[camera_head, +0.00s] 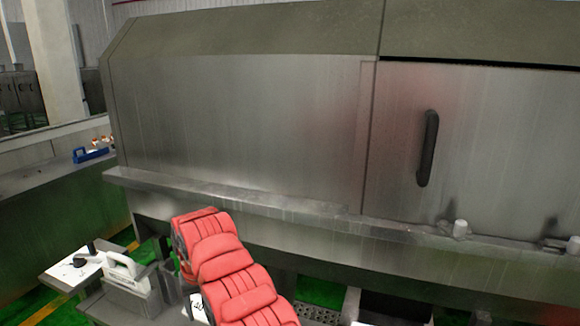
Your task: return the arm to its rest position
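A red padded link of one of my arms (228,268) rises from the bottom edge, left of centre in the head view. It bends near its upper end, in front of the metal machine's lower ledge. I cannot tell from this picture which arm it is. No gripper fingers show, so neither gripper's hold can be seen. The other arm is out of the picture.
A large metal machine (245,125) with a black door handle (428,148) fills the background. Its ledge (290,212) runs across behind the arm. A pale handled container (124,276) stands at lower left. A blue tray (91,155) sits on the far-left bench.

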